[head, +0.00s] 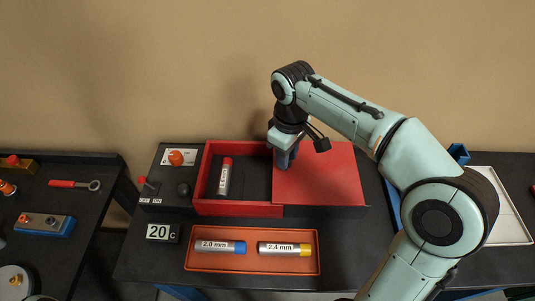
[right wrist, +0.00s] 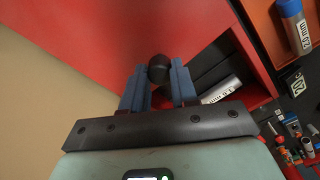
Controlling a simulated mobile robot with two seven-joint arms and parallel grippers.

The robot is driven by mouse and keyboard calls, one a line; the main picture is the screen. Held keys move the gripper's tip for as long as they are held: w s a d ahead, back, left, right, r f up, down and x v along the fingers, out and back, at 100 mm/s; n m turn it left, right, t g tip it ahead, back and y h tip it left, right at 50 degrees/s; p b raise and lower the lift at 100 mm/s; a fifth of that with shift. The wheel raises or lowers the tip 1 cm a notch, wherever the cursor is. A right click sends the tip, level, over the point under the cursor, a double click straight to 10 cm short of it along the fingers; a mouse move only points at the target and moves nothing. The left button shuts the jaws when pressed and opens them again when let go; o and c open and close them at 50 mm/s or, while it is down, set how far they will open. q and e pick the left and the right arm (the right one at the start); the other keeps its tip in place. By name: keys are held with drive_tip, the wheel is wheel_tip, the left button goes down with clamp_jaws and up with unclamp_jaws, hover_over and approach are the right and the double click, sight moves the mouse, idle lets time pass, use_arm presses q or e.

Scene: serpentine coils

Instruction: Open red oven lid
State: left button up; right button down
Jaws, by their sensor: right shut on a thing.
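The red oven lid (head: 325,178) lies flat over the right part of the red-walled oven (head: 238,209). The left part of the oven is uncovered and shows a dark inside. A metal cylinder with a red cap (head: 224,177) lies in that open part. My right gripper (head: 286,160) points down at the left edge of the lid. In the right wrist view the lid (right wrist: 120,30) fills the upper area, and the gripper (right wrist: 158,84) is shut on a dark round knob (right wrist: 158,68). The lower part of the knob is hidden between the fingers. My left gripper is not in view.
An orange tray (head: 251,265) with two labelled cylinders sits in front of the oven, beside a "20 C" display (head: 162,233). A control panel with an orange knob (head: 176,157) stands left. A side table (head: 60,205) holds tools. A white tray (head: 498,205) is at right.

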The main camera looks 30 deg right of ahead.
drive_tip(key=shift+s+d, duration=0.2)
drive_tip(key=shift+d, duration=0.1)
drive_tip(key=c, duration=0.9)
unclamp_jaws()
drive_tip(key=shift+o, duration=0.2)
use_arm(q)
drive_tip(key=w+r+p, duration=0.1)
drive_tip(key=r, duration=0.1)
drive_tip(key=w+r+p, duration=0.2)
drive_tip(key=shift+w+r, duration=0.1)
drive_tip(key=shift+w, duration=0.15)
use_arm(e)
wheel_tip(320, 180, up, 13)
drive_tip(key=shift+r, duration=0.2)
